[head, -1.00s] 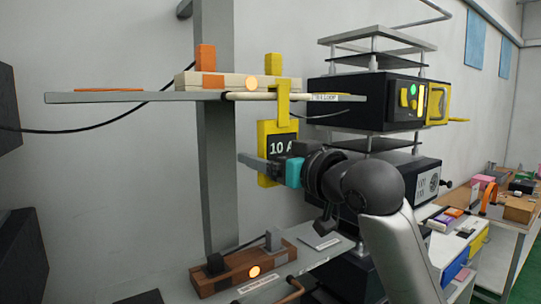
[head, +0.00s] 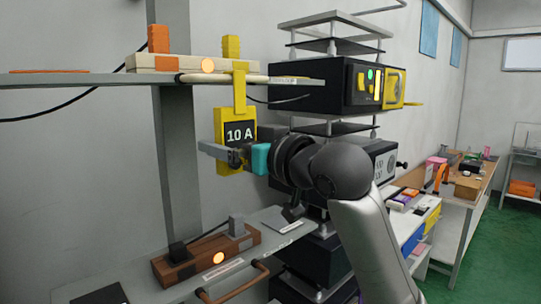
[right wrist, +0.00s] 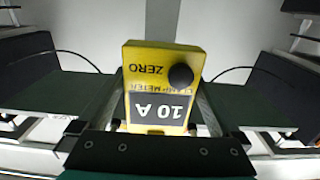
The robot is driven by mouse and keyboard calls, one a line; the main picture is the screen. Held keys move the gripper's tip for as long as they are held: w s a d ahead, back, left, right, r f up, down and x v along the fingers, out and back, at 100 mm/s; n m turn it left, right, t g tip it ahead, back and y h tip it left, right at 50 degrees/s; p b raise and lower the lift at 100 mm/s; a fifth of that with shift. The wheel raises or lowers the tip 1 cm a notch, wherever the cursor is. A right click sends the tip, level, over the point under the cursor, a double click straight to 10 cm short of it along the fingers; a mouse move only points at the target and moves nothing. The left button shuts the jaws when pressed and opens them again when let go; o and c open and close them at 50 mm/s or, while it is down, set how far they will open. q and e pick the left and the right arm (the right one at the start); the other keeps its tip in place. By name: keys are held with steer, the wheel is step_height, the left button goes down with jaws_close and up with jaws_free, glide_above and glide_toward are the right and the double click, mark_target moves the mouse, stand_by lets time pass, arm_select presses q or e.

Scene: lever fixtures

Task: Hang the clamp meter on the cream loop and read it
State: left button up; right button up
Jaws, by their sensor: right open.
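The yellow clamp meter (head: 222,120) hangs upright from the cream loop (head: 225,78) by its yellow clamp (head: 240,90). Its dark display reads 10 A. My right gripper (head: 226,153) is at the meter's lower part, with the display clear above it in the head view. In the right wrist view the meter (right wrist: 150,55) appears upside down, with a ZERO label, a dark round knob and 10 A. The open fingers (right wrist: 162,115) stand on either side of it; whether they touch is unclear. My left gripper is not in view.
The loop runs along a grey shelf (head: 90,79) with a cream block and lit orange lamp. Stacked black units (head: 320,90) stand just right. Below is a lower shelf with a brown lamp block (head: 190,262). Benches and open green floor lie at right.

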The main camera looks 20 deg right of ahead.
steer(key=b+v, duration=0.6)
steer(key=v, duration=0.7)
steer(key=w+f+m+g+h, duration=0.1)
steer(key=w+f+g+h, duration=0.2)
steer(key=f, duration=1.4)
step_height(320, 180, down, 17)
steer(key=s+a+m+g, duration=0.1)
steer(key=s+g, duration=0.1)
steer(key=g, duration=0.2)
steer(key=s+a+f+g+h, duration=0.25)
steer(key=s+f+g, duration=0.35)
steer(key=s+f, duration=1.35)
step_height(320, 180, down, 28)
steer(key=s+d+g+b, duration=0.1)
steer(key=g+b, duration=0.1)
steer(key=b, duration=0.5)
steer(key=s+d+f+b, duration=0.1)
steer(key=s+f+b, duration=0.1)
steer(key=s+f, duration=0.6)
steer(key=s+d+f+g+b, duration=0.1)
steer(key=s+f+b, duration=0.2)
steer(key=s+f, duration=0.5)
step_height(320, 180, down, 4)
steer(key=shift+d+f+h, duration=0.1)
steer(key=shift+d+h, duration=0.25)
